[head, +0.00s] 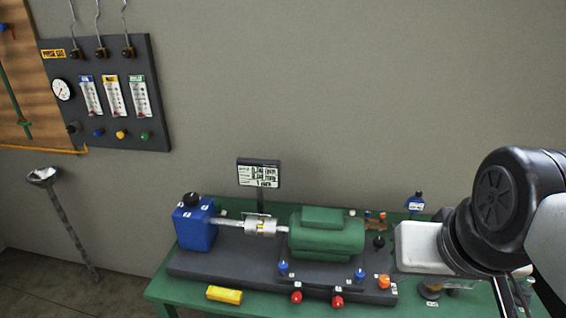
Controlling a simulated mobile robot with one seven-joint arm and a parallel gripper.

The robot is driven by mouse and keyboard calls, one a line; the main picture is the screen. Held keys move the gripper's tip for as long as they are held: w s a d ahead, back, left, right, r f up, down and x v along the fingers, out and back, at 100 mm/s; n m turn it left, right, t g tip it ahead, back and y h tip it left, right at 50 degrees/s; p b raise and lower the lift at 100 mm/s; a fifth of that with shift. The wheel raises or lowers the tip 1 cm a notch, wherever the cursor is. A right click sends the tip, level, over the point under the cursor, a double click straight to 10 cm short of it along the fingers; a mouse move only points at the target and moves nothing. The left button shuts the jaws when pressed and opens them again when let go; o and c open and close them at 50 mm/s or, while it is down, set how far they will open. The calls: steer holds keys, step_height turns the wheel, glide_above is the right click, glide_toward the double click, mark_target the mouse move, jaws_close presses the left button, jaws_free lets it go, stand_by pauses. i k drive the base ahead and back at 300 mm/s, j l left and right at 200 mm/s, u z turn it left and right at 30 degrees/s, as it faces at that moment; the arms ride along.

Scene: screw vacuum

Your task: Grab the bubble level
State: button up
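A small yellow bar, which looks like the bubble level (224,294), lies at the front left edge of the green bench, in front of the dark base plate. Nothing touches it from above. My arm comes in from the right edge of the head view. The pale body of my gripper (418,246) hangs over the right part of the bench, well to the right of the yellow bar. Its fingers do not show clearly, so I cannot tell their opening.
On the dark base plate (190,263) stand a blue block (195,224), a shaft with a coupling (262,225) and a green motor (325,233). Red knobs (337,301) line the front. A small display (259,174) rises behind. The wall carries a gauge panel (110,95).

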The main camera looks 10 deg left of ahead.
mark_target(230, 296)
steer(key=i+j, duration=0.1)
steer(key=j, duration=0.9)
steer(key=i+j, duration=0.15)
steer(key=j, duration=0.4)
steer(key=i+j, duration=0.1)
steer(key=j, duration=0.4)
